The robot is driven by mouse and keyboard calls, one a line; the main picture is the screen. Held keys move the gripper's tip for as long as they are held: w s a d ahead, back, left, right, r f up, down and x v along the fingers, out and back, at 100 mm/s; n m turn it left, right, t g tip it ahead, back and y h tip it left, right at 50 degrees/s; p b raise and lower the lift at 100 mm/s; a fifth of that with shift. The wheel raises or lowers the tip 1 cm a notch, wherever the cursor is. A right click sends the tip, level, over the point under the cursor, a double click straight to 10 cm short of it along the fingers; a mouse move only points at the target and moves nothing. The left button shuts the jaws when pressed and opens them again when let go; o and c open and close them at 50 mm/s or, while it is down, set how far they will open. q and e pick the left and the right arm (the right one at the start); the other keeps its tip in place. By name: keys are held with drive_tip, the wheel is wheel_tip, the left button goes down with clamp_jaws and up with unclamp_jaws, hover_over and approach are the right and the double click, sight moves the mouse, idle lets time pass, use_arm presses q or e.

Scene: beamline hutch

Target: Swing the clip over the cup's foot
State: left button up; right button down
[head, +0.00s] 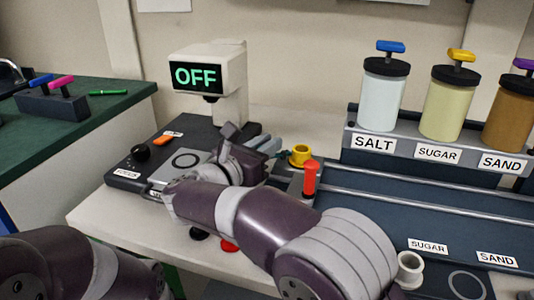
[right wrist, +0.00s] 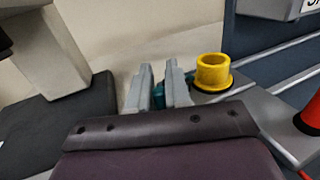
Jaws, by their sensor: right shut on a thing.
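The yellow cup (head: 300,156) stands upright on a grey block beside the stage. In the right wrist view the yellow cup (right wrist: 213,74) is just right of my fingers, with a dark ring around its base. My right gripper (head: 266,145) is closed on a small teal part, which looks like the clip (right wrist: 158,96). In the right wrist view, my right gripper (right wrist: 160,88) has its two grey fingers either side of it. The fingers hide most of the clip, so I cannot tell whether it touches the cup's foot. My left gripper is out of view.
A red-topped post (head: 310,178) stands close right of the cup. The instrument head reading OFF (head: 196,76) rises behind the stage plate (head: 182,163). Jars of salt (head: 381,98), sugar (head: 447,105) and sand (head: 510,120) stand on a shelf. A white cup (head: 410,270) is at lower right.

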drive_tip(key=shift+m+g+h, duration=0.3)
drive_tip(key=shift+h, duration=0.1)
drive_tip(key=c, duration=1.1)
unclamp_jaws()
drive_tip(key=shift+c, duration=0.2)
drive_tip(key=shift+r, duration=0.1)
drive_tip(key=shift+r, duration=0.35)
drive_tip(key=s+d+r+p, duration=0.1)
drive_tip(key=s+d+r, duration=0.5)
drive_tip(key=d+r, duration=0.4)
drive_tip(key=shift+p, duration=0.35)
